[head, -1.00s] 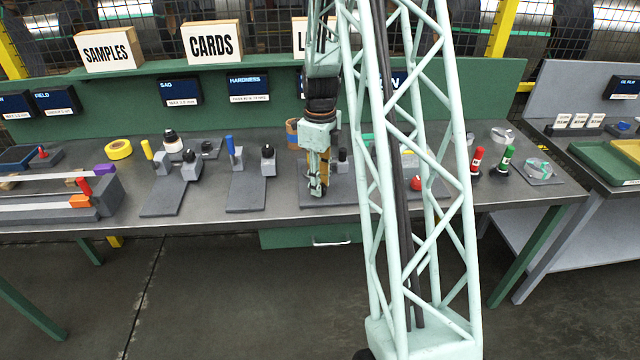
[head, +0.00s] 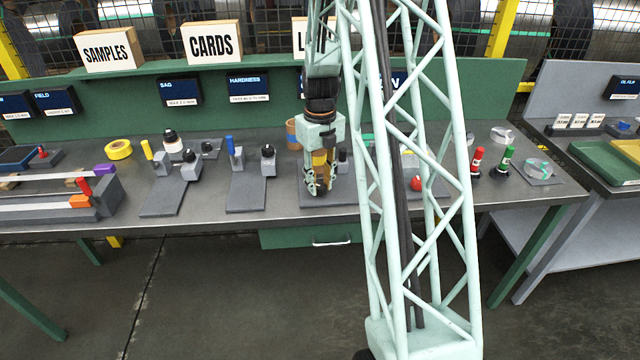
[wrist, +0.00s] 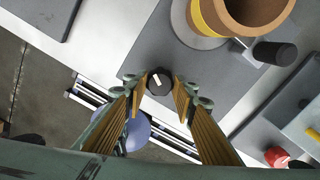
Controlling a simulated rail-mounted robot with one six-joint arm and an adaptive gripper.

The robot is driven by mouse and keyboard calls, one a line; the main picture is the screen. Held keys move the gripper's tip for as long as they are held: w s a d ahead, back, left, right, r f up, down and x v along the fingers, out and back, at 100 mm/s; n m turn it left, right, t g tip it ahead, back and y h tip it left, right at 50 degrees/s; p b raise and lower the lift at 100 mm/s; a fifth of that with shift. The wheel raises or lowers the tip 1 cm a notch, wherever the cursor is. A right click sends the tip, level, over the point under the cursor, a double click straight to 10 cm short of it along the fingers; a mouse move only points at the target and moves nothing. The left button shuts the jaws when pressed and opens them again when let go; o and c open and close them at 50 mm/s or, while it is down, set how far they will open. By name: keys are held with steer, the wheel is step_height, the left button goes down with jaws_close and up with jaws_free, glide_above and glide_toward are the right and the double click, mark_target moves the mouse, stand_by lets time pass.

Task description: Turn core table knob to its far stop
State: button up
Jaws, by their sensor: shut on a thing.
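The core table knob (wrist: 159,82) is a small dark round knob with a short white mark, at the near edge of a grey base plate (wrist: 190,65) in the wrist view. My gripper (wrist: 160,90) has one finger on each side of the knob and is shut on it. In the head view my gripper (head: 320,190) points down at the bench, and it hides the knob there. A brown ring-shaped core (wrist: 255,8) sits on a round grey table (wrist: 184,20) on the same plate. The white mark runs slightly tilted, upper left to lower right.
A black-capped post (wrist: 272,52) stands beside the core. A red knob (wrist: 276,156) lies to the lower right in the wrist view. Other grey fixtures (head: 180,175) stand left on the bench; its front edge is close to my gripper.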

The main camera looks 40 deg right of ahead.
mark_target(320, 186)
stand_by(0.3)
steer(key=o, duration=0.8)
steer(key=shift+o, duration=0.2)
steer(key=shift+r, duration=0.15)
step_height(320, 186, up, 12)
stand_by(0.4)
stand_by(0.4)
steer(key=shift+a, duration=0.1)
